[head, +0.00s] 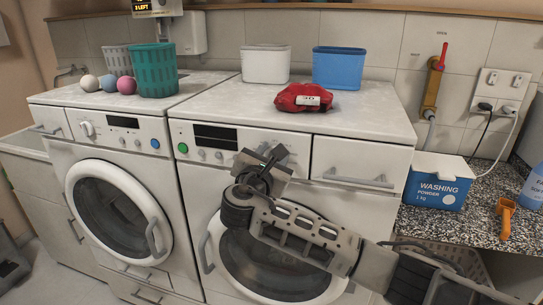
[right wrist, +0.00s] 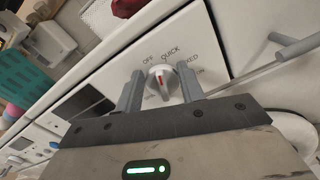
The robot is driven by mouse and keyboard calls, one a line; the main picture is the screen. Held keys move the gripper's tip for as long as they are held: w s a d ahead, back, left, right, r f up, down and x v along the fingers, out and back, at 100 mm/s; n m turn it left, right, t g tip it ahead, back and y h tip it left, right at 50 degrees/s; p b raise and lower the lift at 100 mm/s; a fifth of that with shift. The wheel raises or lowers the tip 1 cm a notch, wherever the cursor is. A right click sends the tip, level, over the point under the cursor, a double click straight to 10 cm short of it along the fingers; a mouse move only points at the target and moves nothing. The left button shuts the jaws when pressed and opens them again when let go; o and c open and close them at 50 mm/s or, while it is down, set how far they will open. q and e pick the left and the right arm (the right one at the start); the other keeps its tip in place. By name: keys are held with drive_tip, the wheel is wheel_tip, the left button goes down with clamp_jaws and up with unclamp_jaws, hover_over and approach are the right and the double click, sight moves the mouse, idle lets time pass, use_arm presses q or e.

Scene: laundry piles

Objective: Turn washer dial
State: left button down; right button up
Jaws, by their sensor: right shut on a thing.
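The right washer (head: 215,168) is white with a round door, a green button and a dark display. Its dial (right wrist: 161,80) is a white knob with a red mark, seen in the right wrist view. Printed words such as OFF and QUICK surround it on the white panel. My right gripper (right wrist: 160,90) has one finger on each side of the dial and is shut on it. In the head view the right gripper (head: 272,157) is at the right washer's panel and hides the dial. My left gripper is not in view.
A second washer (head: 65,150) with its own dial stands to the left. On the tops are a green basket (head: 154,70), a white bin (head: 265,65), a blue bin (head: 340,68) and a red cloth bundle (head: 300,98). A drawer handle (head: 358,179) sticks out right of the gripper.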

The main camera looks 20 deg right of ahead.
drive_tip(key=shift+s+d+f+m+b, duration=0.15)
drive_tip(key=shift+m+b, duration=0.15)
drive_tip(key=shift+m, duration=0.65)
drive_tip(key=shift+d+f+m+b, duration=0.1)
drive_tip(key=shift+m+b, duration=0.15)
drive_tip(key=shift+m, duration=0.7)
drive_tip(key=o, duration=1)
drive_tip(key=shift+c, duration=0.2)
drive_tip(key=b+v, duration=0.2)
drive_tip(key=v, duration=1.4)
